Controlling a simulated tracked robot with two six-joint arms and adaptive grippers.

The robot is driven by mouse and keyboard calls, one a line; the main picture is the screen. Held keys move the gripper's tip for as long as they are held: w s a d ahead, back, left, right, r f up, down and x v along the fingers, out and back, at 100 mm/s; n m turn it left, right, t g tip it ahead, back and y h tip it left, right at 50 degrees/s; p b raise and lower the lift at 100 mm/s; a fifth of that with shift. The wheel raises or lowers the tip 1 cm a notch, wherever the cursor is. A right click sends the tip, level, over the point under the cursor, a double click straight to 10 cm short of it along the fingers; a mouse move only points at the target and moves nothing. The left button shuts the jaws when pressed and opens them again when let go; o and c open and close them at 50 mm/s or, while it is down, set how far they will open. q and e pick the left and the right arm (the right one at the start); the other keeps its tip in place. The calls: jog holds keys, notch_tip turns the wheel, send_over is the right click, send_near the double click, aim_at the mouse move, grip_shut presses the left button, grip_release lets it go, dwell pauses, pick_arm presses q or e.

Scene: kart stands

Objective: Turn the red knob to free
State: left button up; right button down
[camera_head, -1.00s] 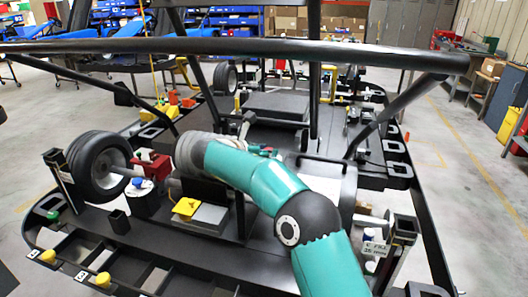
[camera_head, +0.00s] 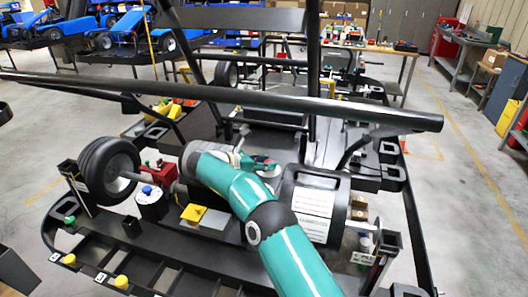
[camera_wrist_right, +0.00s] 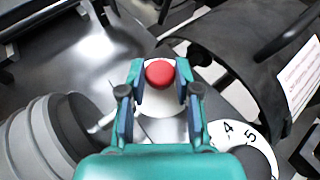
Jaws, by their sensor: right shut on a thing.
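The red knob (camera_wrist_right: 160,74) is a round red ball on a pale round base, seen in the right wrist view. My right gripper (camera_wrist_right: 160,88) is shut on it, with a teal finger on either side of the ball. In the head view my teal right arm reaches up from the bottom, and the right gripper (camera_head: 259,163) is at the middle of the kart stand. The knob is too small there to make out clearly. A white dial (camera_wrist_right: 236,134) with the numbers 4 and 5 lies just below right of the knob. My left gripper is out of view.
A wheel (camera_head: 104,172) and a red part (camera_head: 160,170) are at the left. A long dark bar (camera_head: 250,98) crosses above the stand. Clear floor (camera_head: 470,200) lies to the right.

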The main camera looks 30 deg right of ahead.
jog(key=shift+r, duration=0.1)
dwell(0.3)
jog(key=c, duration=0.9)
grip_release()
jog(key=shift+o, duration=0.2)
jog(key=v, duration=1.2)
jog(key=shift+w, duration=0.2)
